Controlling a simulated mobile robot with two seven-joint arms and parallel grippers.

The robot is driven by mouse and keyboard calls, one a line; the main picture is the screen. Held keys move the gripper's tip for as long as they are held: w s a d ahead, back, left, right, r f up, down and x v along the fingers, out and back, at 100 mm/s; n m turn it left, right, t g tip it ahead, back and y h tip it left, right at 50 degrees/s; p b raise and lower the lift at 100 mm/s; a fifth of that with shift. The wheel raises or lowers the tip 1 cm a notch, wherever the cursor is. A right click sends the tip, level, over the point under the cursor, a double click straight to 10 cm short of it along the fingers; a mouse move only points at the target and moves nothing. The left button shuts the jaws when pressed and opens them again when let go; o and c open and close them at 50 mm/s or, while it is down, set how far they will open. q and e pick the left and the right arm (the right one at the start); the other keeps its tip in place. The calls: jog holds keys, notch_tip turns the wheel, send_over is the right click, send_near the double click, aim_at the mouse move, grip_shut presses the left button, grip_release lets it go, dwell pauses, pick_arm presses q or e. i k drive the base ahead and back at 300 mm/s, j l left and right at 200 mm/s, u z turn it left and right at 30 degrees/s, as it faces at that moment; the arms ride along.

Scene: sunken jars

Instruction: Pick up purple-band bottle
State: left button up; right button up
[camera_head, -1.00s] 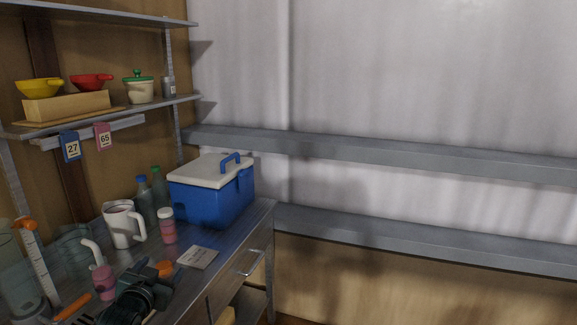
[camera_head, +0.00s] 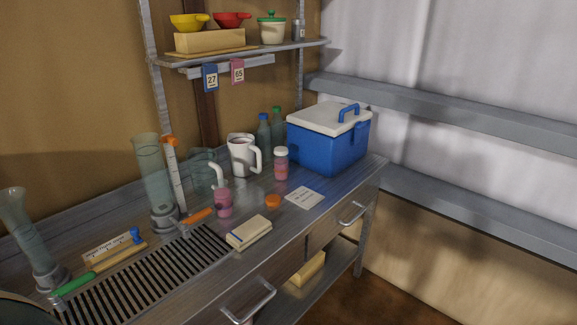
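I cannot make out a purple band on any bottle. Two translucent bottles stand at the back of the bench, left of the cooler: one blue-capped (camera_head: 263,134) and one green-capped (camera_head: 277,128). A white-lidded jar with pink contents (camera_head: 281,165) stands in front of them. A pink wash bottle with a white bent spout (camera_head: 223,203) stands further left and nearer. A small grey bottle (camera_head: 299,30) is on the upper shelf. Neither gripper shows now; a dark curved edge at the bottom left corner is unclear.
A blue cooler with a white lid (camera_head: 328,148) fills the bench's right back. A white pitcher (camera_head: 242,156), a tall cylinder (camera_head: 154,172), an orange cap (camera_head: 272,201), a card (camera_head: 304,197) and a cream block (camera_head: 249,233) stand or lie around. A slotted drain (camera_head: 150,275) is at front left.

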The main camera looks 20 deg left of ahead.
aim_at(222, 195)
jog(key=i+l+u, duration=0.1)
jog(key=u, duration=0.9)
jog(key=i+l+u, duration=0.25)
jog(key=l+u, duration=0.25)
jog(key=l, duration=0.15)
jog(key=i+l+u, duration=0.25)
jog(key=l, duration=0.15)
jog(key=i+l+u, duration=0.1)
jog(key=l, duration=1)
jog(key=i+u, duration=0.05)
